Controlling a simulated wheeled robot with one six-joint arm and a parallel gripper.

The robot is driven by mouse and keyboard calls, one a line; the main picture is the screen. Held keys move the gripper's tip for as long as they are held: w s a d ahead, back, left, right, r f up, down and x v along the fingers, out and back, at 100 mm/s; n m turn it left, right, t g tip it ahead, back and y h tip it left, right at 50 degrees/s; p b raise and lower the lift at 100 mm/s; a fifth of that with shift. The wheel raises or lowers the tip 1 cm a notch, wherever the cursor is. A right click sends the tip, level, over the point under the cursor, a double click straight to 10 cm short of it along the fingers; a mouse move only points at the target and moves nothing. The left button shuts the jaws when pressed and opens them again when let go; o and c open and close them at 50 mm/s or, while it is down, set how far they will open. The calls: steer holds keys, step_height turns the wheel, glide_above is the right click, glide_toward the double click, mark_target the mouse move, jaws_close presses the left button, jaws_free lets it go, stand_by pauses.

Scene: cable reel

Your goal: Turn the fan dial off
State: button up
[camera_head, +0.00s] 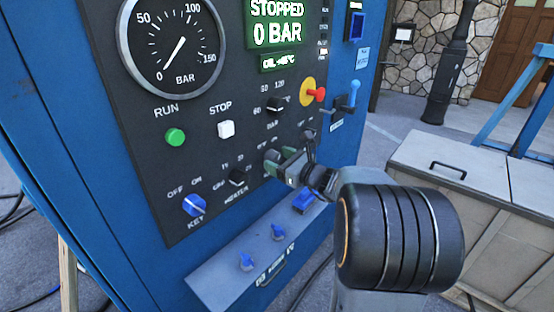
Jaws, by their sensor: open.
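My gripper (289,160) is open at the lower right of the dark control panel (130,125), close to its face. Small "OFF" and "ON" lettering shows just above the fingers. The fan dial cannot be made out clearly; the gripper covers the panel below that lettering. Whether the fingers touch a dial, and how it is set, I cannot tell.
A black pressure dial (277,105), heater dial (237,177) and blue key switch (194,205) are close by. A red knob (319,94) and blue lever (353,95) stick out at right. A sloping ledge (225,272) with blue valves lies below.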

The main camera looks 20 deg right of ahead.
steer(key=shift+w+a, duration=0.25)
steer(key=shift+w, duration=0.25)
steer(key=c, duration=0.9)
